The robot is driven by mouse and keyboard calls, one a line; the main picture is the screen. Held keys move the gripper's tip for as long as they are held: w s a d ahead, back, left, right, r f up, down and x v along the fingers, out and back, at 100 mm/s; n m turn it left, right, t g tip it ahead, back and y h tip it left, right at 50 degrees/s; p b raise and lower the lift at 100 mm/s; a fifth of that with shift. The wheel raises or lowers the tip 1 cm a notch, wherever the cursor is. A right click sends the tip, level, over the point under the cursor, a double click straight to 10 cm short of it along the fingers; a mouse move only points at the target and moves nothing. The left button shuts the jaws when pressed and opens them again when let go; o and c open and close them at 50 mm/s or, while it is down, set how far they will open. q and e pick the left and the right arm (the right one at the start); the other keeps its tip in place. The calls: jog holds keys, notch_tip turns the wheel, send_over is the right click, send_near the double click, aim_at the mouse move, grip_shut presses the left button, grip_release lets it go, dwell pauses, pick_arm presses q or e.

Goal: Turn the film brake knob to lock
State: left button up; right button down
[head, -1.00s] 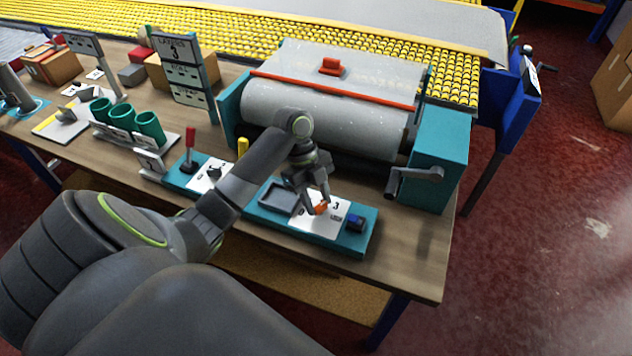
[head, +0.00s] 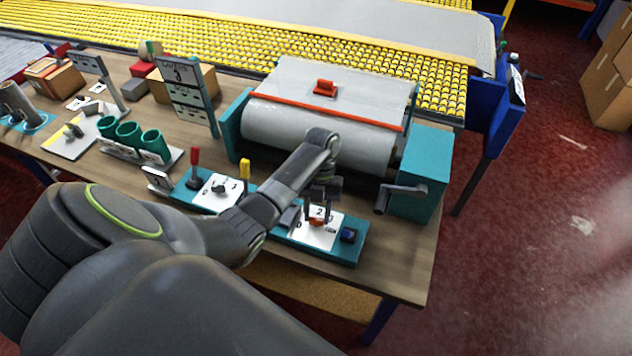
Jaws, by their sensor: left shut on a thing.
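A small orange knob (head: 315,223) sits on a white plate with printed numbers (head: 304,238), on the teal panel at the front of the bench. My left gripper (head: 317,218) reaches down over it, shut on the knob, with a finger on each side. The fingers and wrist hide part of the knob, so its exact pointing direction is hard to tell. A second white dial plate with a dark knob (head: 219,189) is farther left on the teal panel. My right gripper is not in view.
A blue button (head: 348,235) is right of the plate. A red lever (head: 195,162) and a yellow lever (head: 244,170) stand to the left. Behind is the film roller (head: 290,130) with a dark crank (head: 402,192) at its right.

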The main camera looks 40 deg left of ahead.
pick_arm(q)
jog(key=shift+d+m+y+p, duration=0.1)
jog(key=shift+m+y+p, duration=0.35)
jog(key=shift+m, duration=0.65)
jog(key=o, duration=1)
